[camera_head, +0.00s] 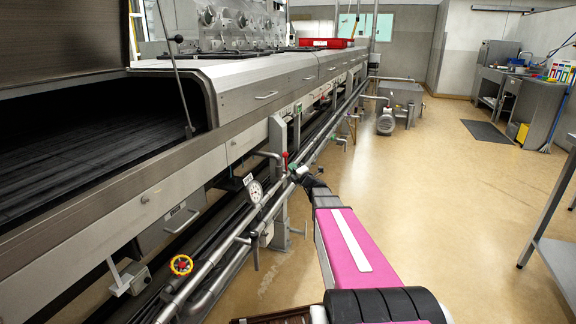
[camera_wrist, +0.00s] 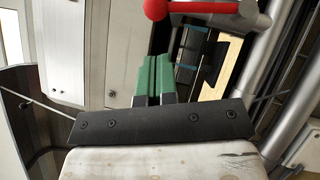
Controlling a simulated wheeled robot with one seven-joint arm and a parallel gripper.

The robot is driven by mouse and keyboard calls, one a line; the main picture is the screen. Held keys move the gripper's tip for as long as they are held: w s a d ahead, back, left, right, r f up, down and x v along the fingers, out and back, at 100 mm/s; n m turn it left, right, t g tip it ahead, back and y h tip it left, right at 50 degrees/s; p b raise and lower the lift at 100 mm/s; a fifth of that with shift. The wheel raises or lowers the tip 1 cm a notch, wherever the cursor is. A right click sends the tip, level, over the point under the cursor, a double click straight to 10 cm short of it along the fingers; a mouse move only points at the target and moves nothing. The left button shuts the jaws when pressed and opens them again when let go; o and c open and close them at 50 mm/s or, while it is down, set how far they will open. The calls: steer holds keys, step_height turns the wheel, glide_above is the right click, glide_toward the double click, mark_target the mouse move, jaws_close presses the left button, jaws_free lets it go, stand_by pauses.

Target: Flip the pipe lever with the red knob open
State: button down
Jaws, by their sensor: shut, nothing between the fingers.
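The red knob (camera_wrist: 155,10) is at the top edge of the wrist view, with a red lever bar (camera_wrist: 205,7) running right from it to a grey rounded end. In the head view the red knob (camera_head: 285,155) is a small spot beside the pipes. My gripper (camera_wrist: 154,64) has green fingers pressed together, with nothing between them. The fingertips are just below the knob in the wrist picture; a gap shows between them. In the head view my gripper (camera_head: 299,172) is close by the pipes, and its fingers are hard to make out.
The long steel machine (camera_head: 262,85) stands to the left. Open floor (camera_head: 420,185) lies to the right, with a steel table (camera_head: 553,250) at the far right.

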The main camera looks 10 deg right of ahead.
steer(key=v, duration=0.3)
steer(key=r+v, duration=0.1)
steer(key=v, duration=0.1)
steer(key=shift+s+d+f, duration=0.1)
steer(key=shift+s, duration=0.15)
